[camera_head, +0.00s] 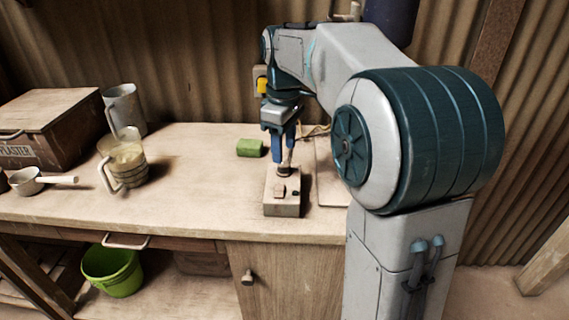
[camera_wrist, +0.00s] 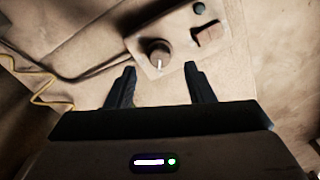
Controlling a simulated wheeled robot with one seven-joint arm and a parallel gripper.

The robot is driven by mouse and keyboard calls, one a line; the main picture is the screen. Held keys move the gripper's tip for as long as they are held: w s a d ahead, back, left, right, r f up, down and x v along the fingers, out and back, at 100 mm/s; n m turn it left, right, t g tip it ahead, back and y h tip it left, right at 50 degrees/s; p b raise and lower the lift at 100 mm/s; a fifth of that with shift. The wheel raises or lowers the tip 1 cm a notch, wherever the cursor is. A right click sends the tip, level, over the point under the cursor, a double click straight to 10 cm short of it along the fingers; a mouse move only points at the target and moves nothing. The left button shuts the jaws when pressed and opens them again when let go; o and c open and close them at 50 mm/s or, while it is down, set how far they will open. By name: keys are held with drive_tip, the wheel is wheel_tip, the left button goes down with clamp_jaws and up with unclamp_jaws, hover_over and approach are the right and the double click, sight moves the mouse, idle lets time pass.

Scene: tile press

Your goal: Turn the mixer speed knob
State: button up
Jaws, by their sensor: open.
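The mixer speed knob (camera_wrist: 158,52) is a dark round knob with a white pointer mark, on a pale control box (camera_wrist: 182,38). In the head view the box (camera_head: 283,208) stands on the workbench, and the knob (camera_head: 284,170) shows at its far end below my gripper. My gripper (camera_head: 283,155) points down with its fingers apart. In the wrist view my gripper (camera_wrist: 160,80) has its fingertips on either side just short of the knob, and nothing is between them. I cannot tell whether a finger touches the knob.
The box also carries a brown rocker switch (camera_wrist: 208,35) and a small dark green button (camera_wrist: 199,8). A measuring jug (camera_head: 127,165), metal pitcher (camera_head: 124,107) and plaster box (camera_head: 50,125) stand further left. A yellow cable (camera_wrist: 42,92) lies nearby.

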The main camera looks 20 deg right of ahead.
sight(284, 164)
drive_tip(key=shift+f+b, duration=0.3)
drive_tip(key=shift+f, duration=1.8)
drive_tip(key=c, duration=1)
